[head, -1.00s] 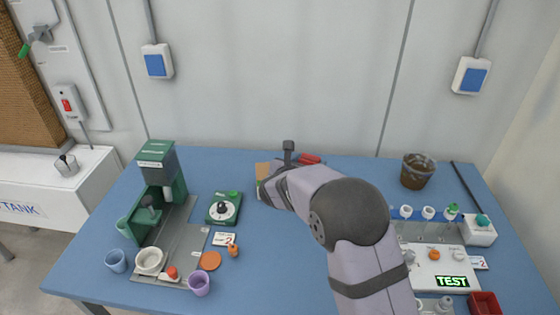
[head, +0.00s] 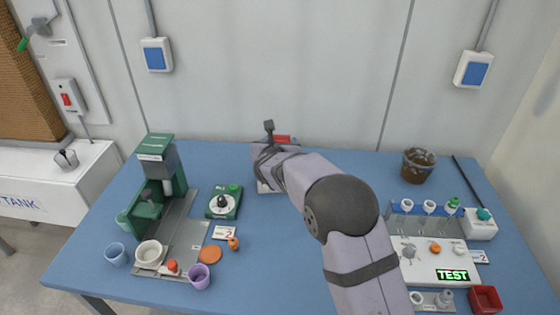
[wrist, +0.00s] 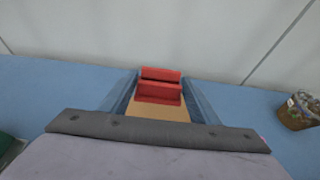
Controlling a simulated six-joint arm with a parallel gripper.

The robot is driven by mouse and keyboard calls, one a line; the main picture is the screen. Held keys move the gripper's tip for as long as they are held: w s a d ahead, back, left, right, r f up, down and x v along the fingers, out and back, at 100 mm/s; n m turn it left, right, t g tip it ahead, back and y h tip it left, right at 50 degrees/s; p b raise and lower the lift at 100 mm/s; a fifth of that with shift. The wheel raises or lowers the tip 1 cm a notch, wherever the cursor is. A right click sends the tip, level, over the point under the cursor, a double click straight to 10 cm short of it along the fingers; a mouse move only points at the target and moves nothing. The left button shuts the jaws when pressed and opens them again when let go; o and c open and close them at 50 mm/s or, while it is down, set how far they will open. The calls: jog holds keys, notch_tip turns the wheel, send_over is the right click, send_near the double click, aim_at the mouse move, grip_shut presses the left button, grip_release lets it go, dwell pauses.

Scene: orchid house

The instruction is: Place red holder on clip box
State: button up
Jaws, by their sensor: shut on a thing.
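The red holder (wrist: 160,88) is between the fingers of my gripper (wrist: 161,84) in the wrist view, and my gripper is shut on it. In the head view only a small red part of the holder (head: 283,139) shows behind my gripper (head: 268,150). A tan surface (wrist: 158,110) shows just nearer than the holder in the wrist view. A pale box (head: 264,187), seemingly the clip box, shows below my wrist in the head view, mostly hidden by my arm. I cannot tell whether the holder touches it.
A green machine (head: 155,150) and a green scale-like device (head: 223,203) stand to the left. A brown pot (head: 418,165) stands at the back right. A test station (head: 430,258) fills the right side. Cups stand at the front left. The middle front is clear.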

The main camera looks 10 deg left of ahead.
jog(key=shift+f, duration=3.1)
jog(key=shift+f, duration=0.15)
jog(key=o, duration=1.2)
jog(key=shift+s, duration=0.15)
jog(key=b+v, duration=0.2)
jog(key=v, duration=1)
jog(key=shift+b, duration=0.35)
